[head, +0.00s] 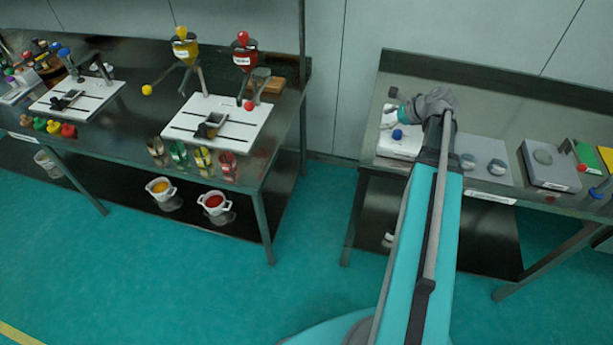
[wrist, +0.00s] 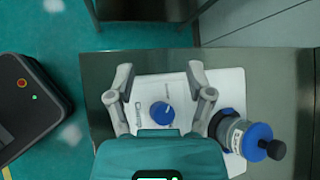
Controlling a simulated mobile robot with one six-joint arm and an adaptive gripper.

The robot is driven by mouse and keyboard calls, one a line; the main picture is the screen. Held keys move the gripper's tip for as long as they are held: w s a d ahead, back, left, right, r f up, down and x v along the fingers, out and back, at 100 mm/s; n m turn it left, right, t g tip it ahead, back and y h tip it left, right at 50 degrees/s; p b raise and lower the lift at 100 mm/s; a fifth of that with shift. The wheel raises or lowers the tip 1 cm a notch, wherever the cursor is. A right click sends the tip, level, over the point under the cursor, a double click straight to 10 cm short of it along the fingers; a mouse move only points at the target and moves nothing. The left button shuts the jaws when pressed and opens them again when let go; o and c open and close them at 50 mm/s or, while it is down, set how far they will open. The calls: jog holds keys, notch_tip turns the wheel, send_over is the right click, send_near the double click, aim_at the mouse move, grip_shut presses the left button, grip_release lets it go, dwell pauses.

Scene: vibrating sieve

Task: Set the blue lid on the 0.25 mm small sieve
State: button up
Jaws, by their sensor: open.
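My gripper (wrist: 160,76) is open and empty, with its fingers spread wide above a white board. In the head view, my gripper (head: 408,112) is over the left end of the right-hand bench. A round blue knob-like piece (wrist: 161,112) shows between the fingers, apart from them; it also shows in the head view (head: 397,134). To its right stands a grey cylinder (wrist: 232,132) with a blue top (wrist: 257,140) and a dark knob. I cannot tell which blue piece is the lid. No 0.25 mm marking is readable.
Two small round pieces (head: 497,167) lie on a grey mat right of my arm. A grey device (head: 552,168) with a round piece on it stands farther right. The left-hand bench (head: 120,150) holds stands with yellow and red hoppers. Open floor lies between the benches.

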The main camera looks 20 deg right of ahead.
jog(key=s+a+f+n+g+h, duration=0.2)
jog(key=s+a+n, duration=0.1)
jog(key=a+n, duration=0.5)
jog(key=s+a+f+n+g+h, duration=0.1)
jog(key=s+a+f+n+g, duration=0.1)
jog(key=a+n, duration=0.5)
jog(key=s+a+f+n+g+h, duration=0.2)
jog(key=s+a+n, duration=0.3)
jog(key=a, duration=0.8)
jog(key=shift+s+a+n+g+h, duration=0.15)
jog(key=shift+a+n+g+h, duration=0.2)
jog(key=shift+n+g, duration=0.95)
jog(key=shift+n+t, duration=0.5)
jog(key=shift+c, duration=0.8)
